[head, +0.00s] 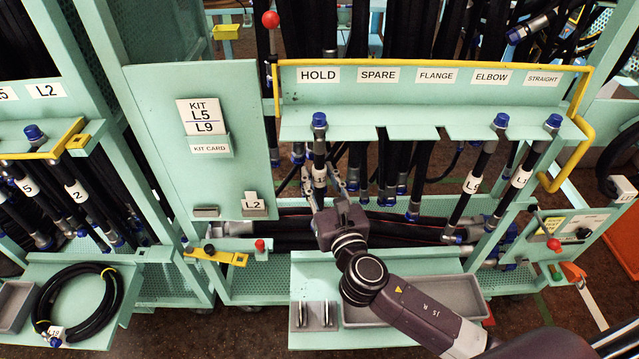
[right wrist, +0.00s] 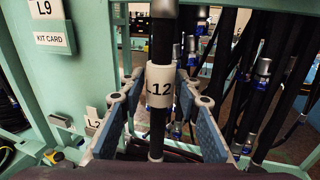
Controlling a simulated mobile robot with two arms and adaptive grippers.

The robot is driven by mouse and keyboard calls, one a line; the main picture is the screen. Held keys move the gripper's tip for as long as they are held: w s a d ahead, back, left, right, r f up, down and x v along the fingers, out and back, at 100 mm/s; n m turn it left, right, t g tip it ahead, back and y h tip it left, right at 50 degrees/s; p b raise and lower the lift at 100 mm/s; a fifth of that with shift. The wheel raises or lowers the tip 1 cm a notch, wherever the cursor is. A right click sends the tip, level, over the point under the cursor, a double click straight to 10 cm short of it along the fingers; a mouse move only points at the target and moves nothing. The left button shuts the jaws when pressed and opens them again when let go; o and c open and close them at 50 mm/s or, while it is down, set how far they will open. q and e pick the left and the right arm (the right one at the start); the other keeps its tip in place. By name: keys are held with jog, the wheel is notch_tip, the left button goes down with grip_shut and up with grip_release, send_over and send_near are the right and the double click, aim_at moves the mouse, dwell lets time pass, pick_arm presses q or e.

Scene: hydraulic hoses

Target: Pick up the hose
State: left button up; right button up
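A black hose with a blue cap (head: 319,120) hangs upright in a slot of the green rack, below the HOLD label. In the right wrist view my right gripper (right wrist: 160,92) is open, with one blue-padded finger on each side of the hose and gaps between pads and hose. The lower part of the hose is hidden behind the gripper. My left gripper is not in view.
Two more tagged hoses (head: 481,170) hang to the right under ELBOW and STRAIGHT. A yellow rail (head: 430,63) frames the rack. A green kit panel (head: 155,110) stands left. A grey tray (head: 455,292) lies below. A coiled hose (head: 112,310) rests at lower left.

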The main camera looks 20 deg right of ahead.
grip_shut()
jog(key=shift+r, duration=0.1)
jog(key=shift+r+b, duration=0.25)
jog(key=shift+b, duration=0.05)
jog(key=s+a+b, duration=0.2)
jog(key=s, duration=0.6)
jog(key=s+a+b, duration=0.2)
jog(key=s+a, duration=0.1)
jog(key=s, duration=0.6)
jog(key=shift+s+b, duration=0.15)
jog(key=shift+b, duration=0.2)
